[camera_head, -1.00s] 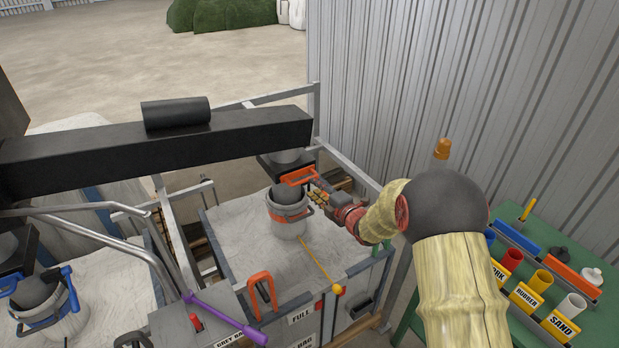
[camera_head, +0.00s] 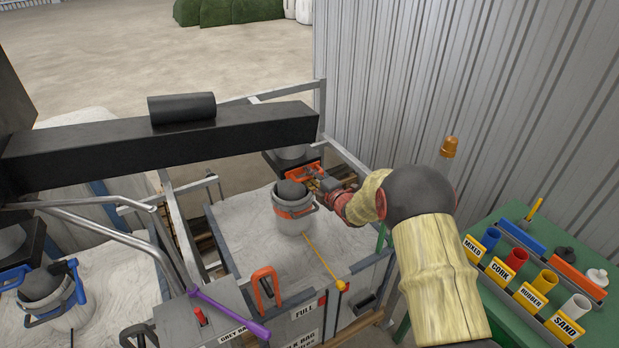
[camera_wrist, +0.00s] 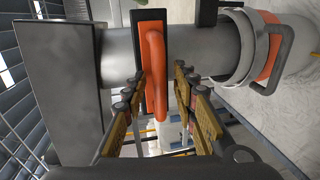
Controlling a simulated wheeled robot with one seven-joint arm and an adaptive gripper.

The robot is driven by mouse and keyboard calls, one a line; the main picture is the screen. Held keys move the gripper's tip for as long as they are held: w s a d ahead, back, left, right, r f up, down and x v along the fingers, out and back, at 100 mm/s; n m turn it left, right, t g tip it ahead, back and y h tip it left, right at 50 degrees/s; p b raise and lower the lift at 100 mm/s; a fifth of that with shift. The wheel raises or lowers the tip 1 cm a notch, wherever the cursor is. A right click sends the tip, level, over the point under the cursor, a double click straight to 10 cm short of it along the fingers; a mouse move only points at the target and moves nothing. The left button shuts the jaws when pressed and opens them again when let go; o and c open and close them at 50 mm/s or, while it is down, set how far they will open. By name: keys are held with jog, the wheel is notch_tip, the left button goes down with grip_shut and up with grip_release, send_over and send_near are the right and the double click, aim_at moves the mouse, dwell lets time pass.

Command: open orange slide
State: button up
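The orange slide (camera_head: 303,174) sits across the grey outlet under the black beam, above the white bag. In the wrist view the slide shows as an orange plate with a raised loop handle (camera_wrist: 155,75) across the grey pipe (camera_wrist: 200,48). My gripper (camera_head: 322,181) is at the slide's right side in the head view. In the wrist view my gripper (camera_wrist: 161,82) is open, with one finger on each side of the handle. A gap shows on the right finger's side; contact on the left cannot be told.
A grey spout collar with an orange band (camera_head: 294,211) stands on the bag, close to the slide. The black beam (camera_head: 160,150) runs above. A blue-clamped spout (camera_head: 45,295) is at left. A green table (camera_head: 490,300) with labelled tubes stands at right, beside the corrugated wall (camera_head: 480,90).

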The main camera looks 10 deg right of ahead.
jog(key=shift+c, duration=1.2)
grip_shut()
